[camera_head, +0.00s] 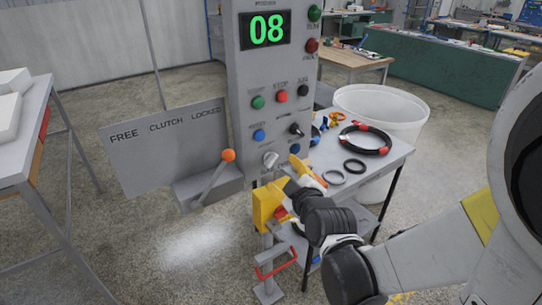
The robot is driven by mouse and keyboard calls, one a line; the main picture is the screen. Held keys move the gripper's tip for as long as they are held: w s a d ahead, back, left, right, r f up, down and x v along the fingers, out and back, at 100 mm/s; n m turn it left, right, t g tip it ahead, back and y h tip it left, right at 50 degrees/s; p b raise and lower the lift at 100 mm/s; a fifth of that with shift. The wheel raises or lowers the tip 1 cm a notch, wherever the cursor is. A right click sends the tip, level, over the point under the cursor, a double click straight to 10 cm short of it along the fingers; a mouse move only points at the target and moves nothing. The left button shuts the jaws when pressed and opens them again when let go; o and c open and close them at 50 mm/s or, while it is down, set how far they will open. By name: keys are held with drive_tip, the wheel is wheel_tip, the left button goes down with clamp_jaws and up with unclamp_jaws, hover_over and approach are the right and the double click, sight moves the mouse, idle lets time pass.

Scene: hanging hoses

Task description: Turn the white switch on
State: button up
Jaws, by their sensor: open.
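The white switch (270,160) is a small light knob low on the front of the grey control panel (240,75). My gripper (299,172) is just to the right of the switch and slightly lower in the picture, with a gap between them in this view. It is open, and I see nothing held in it. My wrist hides part of the gripper, so its far finger is hard to make out. Whether the switch is on or off I cannot tell.
Coloured buttons and a black rotary switch (296,129) sit above the white switch. An orange-knobbed lever (228,155) stands left by the clutch sign (168,146). A grey side table (392,155) with rings and a white bin (410,100) are to the right.

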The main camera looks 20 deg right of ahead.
sight(273, 161)
drive_tip(key=b+x, duration=0.3)
drive_tip(key=x, duration=0.7)
drive_tip(key=shift+w, duration=0.35)
drive_tip(key=c, duration=1.2)
